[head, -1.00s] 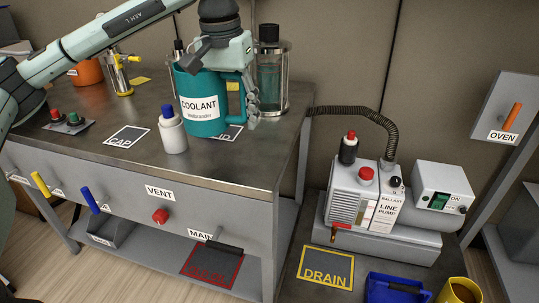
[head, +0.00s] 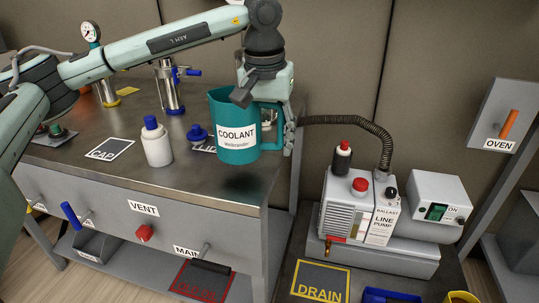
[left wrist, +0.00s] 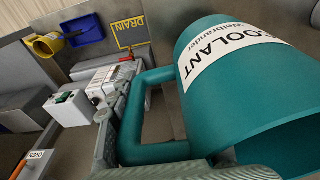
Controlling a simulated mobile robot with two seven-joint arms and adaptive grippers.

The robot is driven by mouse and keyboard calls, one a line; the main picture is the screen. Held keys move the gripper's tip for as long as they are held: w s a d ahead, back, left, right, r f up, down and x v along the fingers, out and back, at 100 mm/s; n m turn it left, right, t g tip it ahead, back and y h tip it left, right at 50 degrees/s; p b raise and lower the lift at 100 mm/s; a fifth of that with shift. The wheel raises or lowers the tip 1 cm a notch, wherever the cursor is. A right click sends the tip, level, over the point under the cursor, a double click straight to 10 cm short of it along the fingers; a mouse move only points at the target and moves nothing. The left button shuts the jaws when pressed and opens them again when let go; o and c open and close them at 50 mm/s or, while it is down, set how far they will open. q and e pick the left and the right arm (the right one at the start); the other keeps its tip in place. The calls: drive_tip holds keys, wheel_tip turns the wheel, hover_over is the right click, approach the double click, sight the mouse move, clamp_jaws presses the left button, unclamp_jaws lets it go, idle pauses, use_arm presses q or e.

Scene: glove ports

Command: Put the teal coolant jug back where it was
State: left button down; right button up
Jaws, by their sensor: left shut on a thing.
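The teal coolant jug (head: 232,146) is upright with its white COOLANT label facing me, near the right end of the grey bench (head: 125,165). It hangs above the bench top, with a dark shadow below it. My left gripper (head: 289,128) is shut on the jug's handle at its right side. In the left wrist view the jug (left wrist: 225,110) fills the right side, and its handle (left wrist: 168,152) runs between my grey fingers. The jug's inside is mostly hidden. My right gripper is not in view.
A white bottle with a blue cap (head: 157,146), a blue lid (head: 198,134) and a CAP mat (head: 109,149) lie left of the jug. A line pump (head: 358,208) and a yellow DRAIN outline (head: 320,282) are on the lower surface at right. A hose (head: 350,122) runs behind.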

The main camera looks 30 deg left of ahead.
use_arm(q)
drive_tip(key=shift+f, duration=1.95)
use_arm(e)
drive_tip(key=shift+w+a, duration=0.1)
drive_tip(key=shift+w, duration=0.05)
use_arm(q)
drive_tip(key=shift+f, duration=0.15)
drive_tip(key=c, duration=0.7)
unclamp_jaws()
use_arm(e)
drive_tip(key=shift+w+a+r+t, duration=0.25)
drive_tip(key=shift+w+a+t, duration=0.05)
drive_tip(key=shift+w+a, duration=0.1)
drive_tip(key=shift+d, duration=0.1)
